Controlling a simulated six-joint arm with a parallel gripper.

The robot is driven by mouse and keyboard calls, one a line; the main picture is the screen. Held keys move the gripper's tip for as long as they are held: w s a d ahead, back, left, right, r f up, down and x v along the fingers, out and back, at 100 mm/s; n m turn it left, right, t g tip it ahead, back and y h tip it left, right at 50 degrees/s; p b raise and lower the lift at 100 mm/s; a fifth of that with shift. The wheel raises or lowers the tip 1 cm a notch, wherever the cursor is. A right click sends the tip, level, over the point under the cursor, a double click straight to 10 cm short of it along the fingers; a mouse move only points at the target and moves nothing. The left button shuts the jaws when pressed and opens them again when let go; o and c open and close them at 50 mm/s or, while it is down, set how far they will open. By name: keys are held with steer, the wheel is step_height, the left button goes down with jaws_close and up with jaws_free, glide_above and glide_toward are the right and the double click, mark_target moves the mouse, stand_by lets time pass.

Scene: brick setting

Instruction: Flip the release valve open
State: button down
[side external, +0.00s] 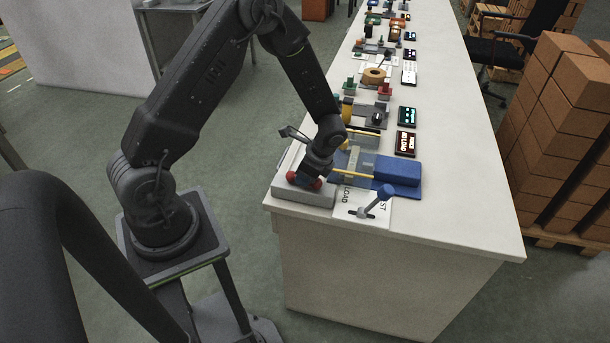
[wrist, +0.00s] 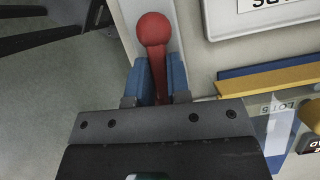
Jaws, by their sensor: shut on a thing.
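The release valve's red lever (wrist: 153,30) has a round ball knob and shows in the wrist view, upright in the picture between my blue fingertips. My gripper (wrist: 157,78) is shut on the lever's stem just below the knob. In the side external view my gripper (side external: 307,178) is low over a light grey base (side external: 302,195) at the table's near left corner. Bits of red (side external: 318,184) show beside the fingers there. The lever's lower end and pivot are hidden by the gripper.
A blue fixture (side external: 398,168) with a yellow rod stands right of my gripper. Small devices and displays (side external: 406,143) line the table behind. Stacked boxes (side external: 570,120) stand right.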

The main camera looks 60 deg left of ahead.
steer(key=shift+n+h, duration=0.3)
steer(key=shift+n, duration=0.4)
steer(key=c, duration=1.1)
jaws_free()
steer(key=shift+g, duration=0.3)
steer(key=shift+v, duration=6.95)
steer(key=shift+s, duration=0.1)
